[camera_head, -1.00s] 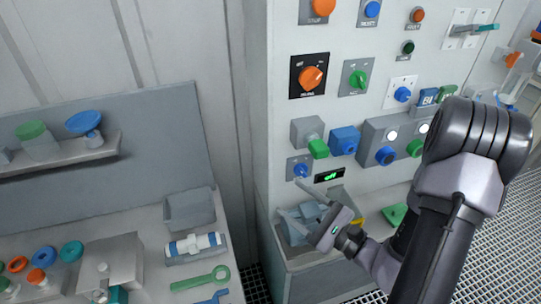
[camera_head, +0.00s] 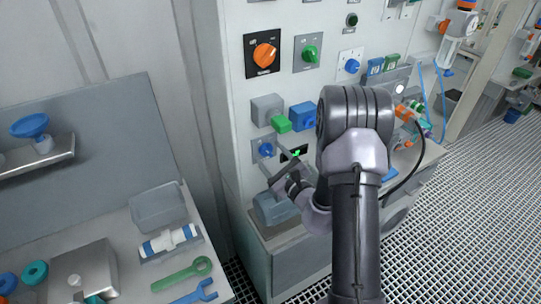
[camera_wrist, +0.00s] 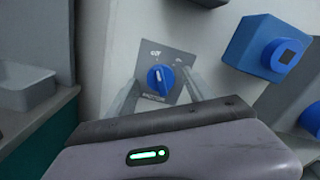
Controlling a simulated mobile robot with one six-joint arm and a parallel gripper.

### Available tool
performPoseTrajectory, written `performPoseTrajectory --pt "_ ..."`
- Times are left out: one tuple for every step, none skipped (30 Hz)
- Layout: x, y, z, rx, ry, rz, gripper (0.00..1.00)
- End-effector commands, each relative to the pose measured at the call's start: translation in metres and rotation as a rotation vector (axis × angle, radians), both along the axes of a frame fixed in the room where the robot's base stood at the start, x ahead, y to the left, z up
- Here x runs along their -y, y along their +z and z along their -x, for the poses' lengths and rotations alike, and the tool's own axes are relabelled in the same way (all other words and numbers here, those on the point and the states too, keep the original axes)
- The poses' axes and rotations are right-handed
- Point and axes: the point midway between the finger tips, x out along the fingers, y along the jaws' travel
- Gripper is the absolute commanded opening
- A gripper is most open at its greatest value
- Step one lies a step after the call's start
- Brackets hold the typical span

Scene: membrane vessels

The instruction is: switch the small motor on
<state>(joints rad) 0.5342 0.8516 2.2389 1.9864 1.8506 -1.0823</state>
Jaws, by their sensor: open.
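A blue rotary knob (camera_head: 265,150) sits on a small grey plate low on the panel. In the wrist view the knob (camera_wrist: 160,79) has a white mark that points nearly straight up, and its plate (camera_wrist: 171,60) has an OFF label at the upper left and MOTOR below. A small black display (camera_head: 291,154) with green characters is beside it, partly hidden by my gripper. My gripper (camera_head: 274,158) is open, with one finger on each side of the knob. It also shows in the wrist view (camera_wrist: 163,79). I cannot tell whether the fingers touch the knob.
A grey box with a green knob (camera_head: 281,123) and a blue box (camera_head: 302,115) stick out above and to the right. A grey tray (camera_head: 158,208) and a green wrench (camera_head: 184,274) lie on the left bench. Orange and green knobs are higher up.

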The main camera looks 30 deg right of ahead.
Motion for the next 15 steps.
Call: performPoseTrajectory --pt "-0.0002 0.0002 -0.0029 0.0 0.0 0.001 0.61" --pt "-0.0003 0.0001 -0.004 0.0 0.0 0.0 0.61" --pt "-0.0004 0.0001 -0.0049 0.0 0.0 -0.001 0.61" --pt "-0.0004 0.0 -0.0052 0.0 0.0 -0.001 0.61" --pt "-0.0004 0.0 -0.0053 0.0 0.0 -0.001 0.61" --pt "-0.0004 -0.0001 -0.0053 0.0 0.0 -0.001 0.61" --pt "-0.0003 -0.0001 -0.0052 0.0 0.0 -0.001 0.61" --pt "-0.0003 -0.0001 -0.0051 0.0 0.0 -0.001 0.61" --pt "-0.0003 -0.0001 -0.005 0.0 0.0 -0.001 0.61" --pt "-0.0003 -0.0001 -0.005 0.0 0.0 -0.001 0.57" --pt "-0.0002 -0.0001 -0.005 0.0 0.0 -0.001 0.51" --pt "-0.0002 -0.0001 -0.0049 0.0 0.0 0.0 0.44" --pt "-0.0002 -0.0001 -0.0049 0.0 0.0 0.0 0.38" --pt "-0.0002 -0.0001 -0.0048 0.0 0.0 0.0 0.32" --pt "-0.0002 -0.0001 -0.0048 0.0 0.0 0.0 0.24"
